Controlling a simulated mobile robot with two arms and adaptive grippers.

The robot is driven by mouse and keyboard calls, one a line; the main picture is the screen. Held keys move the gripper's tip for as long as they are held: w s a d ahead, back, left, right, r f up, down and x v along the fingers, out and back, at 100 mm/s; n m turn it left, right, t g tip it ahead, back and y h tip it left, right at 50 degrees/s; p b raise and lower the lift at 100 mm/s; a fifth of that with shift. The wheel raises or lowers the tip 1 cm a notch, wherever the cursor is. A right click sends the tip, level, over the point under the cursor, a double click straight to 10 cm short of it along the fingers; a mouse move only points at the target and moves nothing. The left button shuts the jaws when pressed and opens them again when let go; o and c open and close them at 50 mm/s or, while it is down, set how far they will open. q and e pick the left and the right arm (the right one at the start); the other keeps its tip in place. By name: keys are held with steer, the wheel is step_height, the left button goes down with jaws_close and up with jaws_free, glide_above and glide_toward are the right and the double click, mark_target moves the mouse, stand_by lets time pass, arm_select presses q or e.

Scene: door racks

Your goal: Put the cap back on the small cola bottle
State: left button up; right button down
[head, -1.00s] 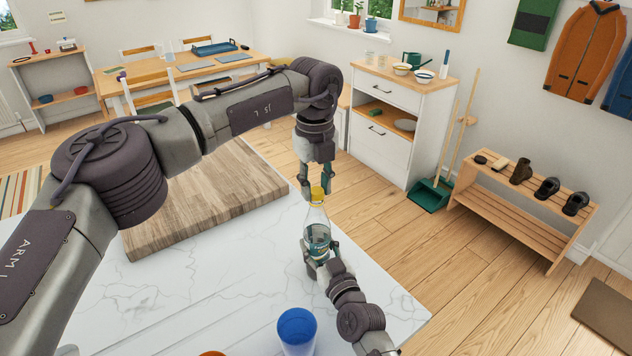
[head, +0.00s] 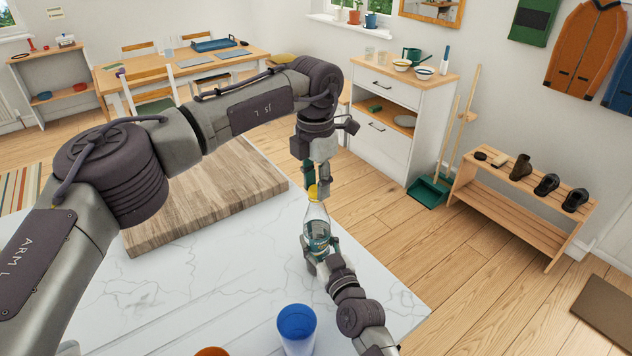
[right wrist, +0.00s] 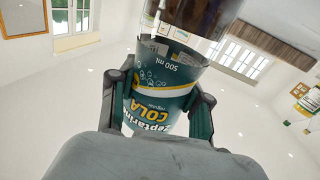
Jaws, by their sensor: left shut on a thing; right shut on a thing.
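The small cola bottle (head: 317,224) stands upright at the counter's far right edge, clear on top with a dark teal label. My right gripper (head: 321,246) is shut around its lower part. In the right wrist view the bottle's label (right wrist: 160,88), reading COLA and 500 ml, sits upside down between both fingers. The yellow cap (head: 312,192) is at the bottle's mouth. My left gripper (head: 317,186) points down from above and is shut on the cap. I cannot tell whether the cap is seated on the thread.
A wooden board (head: 205,198) lies on the white marble counter (head: 200,285), left of the bottle. A blue cup (head: 296,328) stands near the front, with an orange thing (head: 212,352) partly cut off beside it. A drawer cabinet (head: 395,120) and shoe rack (head: 525,205) stand beyond.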

arm_select(q)
steer(key=m, duration=1)
steer(key=shift+s+m, duration=0.1)
steer(key=shift+m, duration=0.3)
steer(key=m, duration=1)
steer(key=shift+m, duration=0.3)
steer(key=m, duration=0.6)
steer(key=shift+a+f, duration=0.1)
steer(key=shift+a, duration=0.05)
steer(key=m, duration=0.6)
steer(key=o, duration=0.7)
steer(key=shift+o, duration=0.2)
